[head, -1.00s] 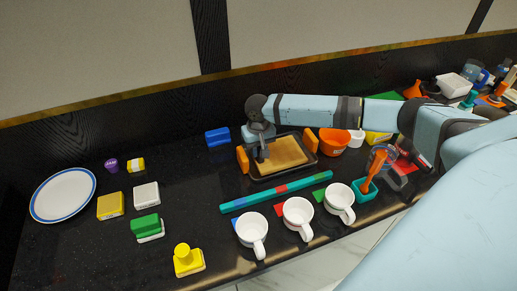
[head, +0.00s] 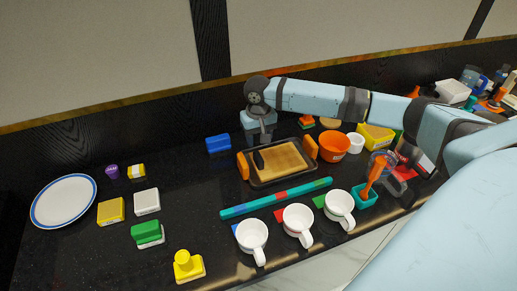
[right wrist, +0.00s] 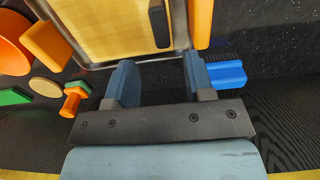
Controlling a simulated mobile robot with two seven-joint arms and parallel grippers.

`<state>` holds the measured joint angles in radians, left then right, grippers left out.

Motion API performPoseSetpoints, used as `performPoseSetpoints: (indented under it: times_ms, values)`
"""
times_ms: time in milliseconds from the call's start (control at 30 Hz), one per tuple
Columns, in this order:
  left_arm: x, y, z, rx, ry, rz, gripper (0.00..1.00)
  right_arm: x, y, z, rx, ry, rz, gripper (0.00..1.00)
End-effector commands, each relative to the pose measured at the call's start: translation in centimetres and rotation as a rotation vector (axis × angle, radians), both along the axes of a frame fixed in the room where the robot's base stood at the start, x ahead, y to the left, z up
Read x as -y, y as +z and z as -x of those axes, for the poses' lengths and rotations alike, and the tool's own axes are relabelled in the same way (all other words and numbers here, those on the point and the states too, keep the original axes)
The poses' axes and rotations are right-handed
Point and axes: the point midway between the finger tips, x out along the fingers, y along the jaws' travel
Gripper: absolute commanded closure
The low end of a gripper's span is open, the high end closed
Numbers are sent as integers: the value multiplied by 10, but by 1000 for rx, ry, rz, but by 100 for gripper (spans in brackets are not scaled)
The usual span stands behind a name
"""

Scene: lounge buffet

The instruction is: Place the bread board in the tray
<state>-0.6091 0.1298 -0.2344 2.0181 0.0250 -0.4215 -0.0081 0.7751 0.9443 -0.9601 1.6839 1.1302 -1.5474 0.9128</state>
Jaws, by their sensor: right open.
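The bread board (head: 285,160) is a tan slab with a dark elongated part at its left side. It lies flat inside the dark tray (head: 262,184), which has orange handles at both ends. In the right wrist view the board (right wrist: 105,25) is within the silvery tray rim (right wrist: 92,64). My right gripper (head: 262,138) is behind the tray's back edge at the left. In the right wrist view its blue fingers (right wrist: 158,80) are apart with nothing between them, clear of the board. My left gripper is not in view.
A blue block (head: 218,143) stands left of the tray. An orange bowl (head: 334,146) is close on its right. A teal strip (head: 275,198) and white cups (head: 298,220) lie in front. A plate (head: 63,201) is at far left.

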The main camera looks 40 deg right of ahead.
Motion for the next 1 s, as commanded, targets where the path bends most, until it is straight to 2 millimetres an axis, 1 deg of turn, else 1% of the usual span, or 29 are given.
performPoseSetpoints:
  times_ms: [33, 100, 200, 300, 1000]
  values:
    - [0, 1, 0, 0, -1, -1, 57, 0, 11, -1, 3, 0, -1, 51]
    - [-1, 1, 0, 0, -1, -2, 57, 0, 22, 0, 2, 0, -2, 51]
    - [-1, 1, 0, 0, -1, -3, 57, -1, 34, 0, 2, 1, -2, 51]
    - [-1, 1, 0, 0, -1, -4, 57, -1, 40, 0, 1, 1, -2, 51]
    - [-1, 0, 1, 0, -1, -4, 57, 0, 42, 0, -1, 0, -1, 51]
